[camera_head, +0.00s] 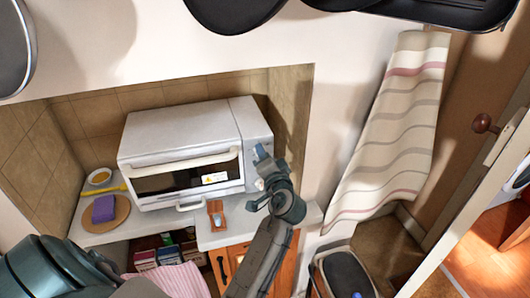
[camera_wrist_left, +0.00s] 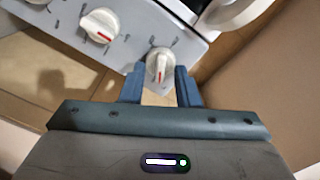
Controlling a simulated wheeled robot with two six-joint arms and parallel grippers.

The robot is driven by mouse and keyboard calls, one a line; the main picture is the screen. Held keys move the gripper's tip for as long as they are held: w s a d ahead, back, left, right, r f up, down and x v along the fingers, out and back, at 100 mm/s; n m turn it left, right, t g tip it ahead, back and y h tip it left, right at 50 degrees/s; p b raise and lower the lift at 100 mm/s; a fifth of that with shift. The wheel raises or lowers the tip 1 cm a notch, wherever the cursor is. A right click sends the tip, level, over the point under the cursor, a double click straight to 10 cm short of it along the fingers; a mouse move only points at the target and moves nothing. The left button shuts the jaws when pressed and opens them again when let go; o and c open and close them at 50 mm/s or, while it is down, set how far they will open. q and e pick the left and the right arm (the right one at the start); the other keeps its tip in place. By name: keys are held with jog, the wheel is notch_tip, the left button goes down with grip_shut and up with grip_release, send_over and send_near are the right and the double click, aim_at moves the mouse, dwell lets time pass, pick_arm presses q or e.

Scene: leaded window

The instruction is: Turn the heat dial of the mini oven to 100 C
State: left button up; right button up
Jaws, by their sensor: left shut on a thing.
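The white mini oven (camera_head: 180,140) stands in a tiled alcove, its door closed. Its control panel is on the right of its front, largely behind my left gripper (camera_head: 266,160). In the left wrist view, my left gripper (camera_wrist_left: 160,78) is shut on a white dial (camera_wrist_left: 159,62) with a red pointer line, one fingertip on each side of it. Another white dial (camera_wrist_left: 100,25) with a red line is up and to the left on the same panel. The printed scale marks are too small to read, so I cannot tell the setting. My right gripper is not in view.
On the counter to the left are a round wooden board (camera_head: 117,222) with a purple item and a small bowl (camera_head: 99,177). A small wooden piece (camera_head: 216,216) lies before the oven. A striped cloth (camera_head: 393,130) hangs on the right above a bin (camera_head: 343,274).

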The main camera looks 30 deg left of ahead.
pick_arm(q)
jog(key=shift+m+p, duration=0.35)
jog(key=shift+m, duration=0.55)
jog(key=o, duration=0.9)
jog(key=shift+a, duration=0.1)
jog(key=shift+o, duration=0.3)
jog(key=shift+a+f, duration=0.1)
jog(key=shift+a, duration=0.15)
jog(key=shift+d, duration=0.2)
